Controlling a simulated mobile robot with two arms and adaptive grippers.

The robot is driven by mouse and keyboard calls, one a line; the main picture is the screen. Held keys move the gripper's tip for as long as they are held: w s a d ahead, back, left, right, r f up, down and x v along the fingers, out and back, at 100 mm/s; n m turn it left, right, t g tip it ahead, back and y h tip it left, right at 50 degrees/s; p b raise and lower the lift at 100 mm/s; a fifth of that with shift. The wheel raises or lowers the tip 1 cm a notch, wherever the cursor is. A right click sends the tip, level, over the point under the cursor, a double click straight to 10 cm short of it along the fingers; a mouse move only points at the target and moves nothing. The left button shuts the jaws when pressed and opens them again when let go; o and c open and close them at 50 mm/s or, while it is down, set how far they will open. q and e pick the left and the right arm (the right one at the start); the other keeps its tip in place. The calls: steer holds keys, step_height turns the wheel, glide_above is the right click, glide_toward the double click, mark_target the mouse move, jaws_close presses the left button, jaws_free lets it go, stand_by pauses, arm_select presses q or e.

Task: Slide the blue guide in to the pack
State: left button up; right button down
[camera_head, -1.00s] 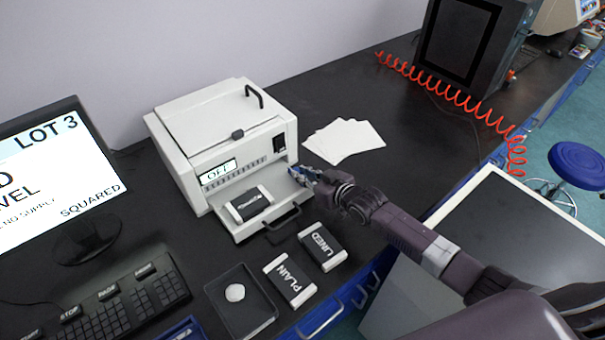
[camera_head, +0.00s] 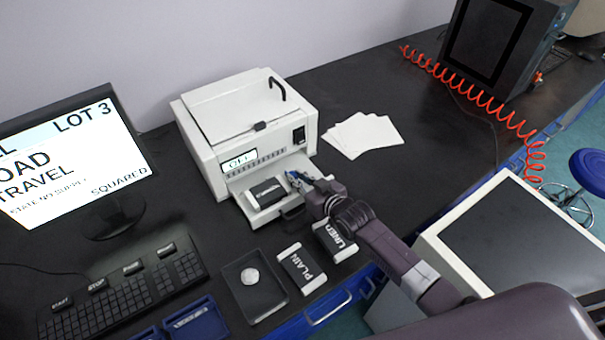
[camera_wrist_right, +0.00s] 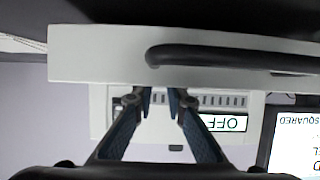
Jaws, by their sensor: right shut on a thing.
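The pack (camera_head: 267,193), a dark block with a pale band, lies on the light tray (camera_head: 246,208) pulled out from the white instrument in the head view. My right gripper (camera_head: 297,180) is over the right part of the tray, close to the right side of the pack. It is shut on the blue guide, which is mostly hidden; its blue blends with my bluish fingers. In the right wrist view my fingertips (camera_wrist_right: 160,95) are close together at the edge of the tray front (camera_wrist_right: 100,55). Contact between guide and pack cannot be told. My left gripper is not in view.
The white instrument (camera_head: 240,105) reads OFF. The PLAIN pack (camera_head: 301,268) and LINED pack (camera_head: 334,241) lie in front of the tray, the latter close under my arm. A black dish (camera_head: 239,297) holds a white disc. White sheets (camera_head: 362,135) lie right of the instrument.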

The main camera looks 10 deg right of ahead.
steer(key=c, duration=1.9)
jaws_free()
steer(key=shift+c, duration=0.2)
steer(key=v, duration=1.2)
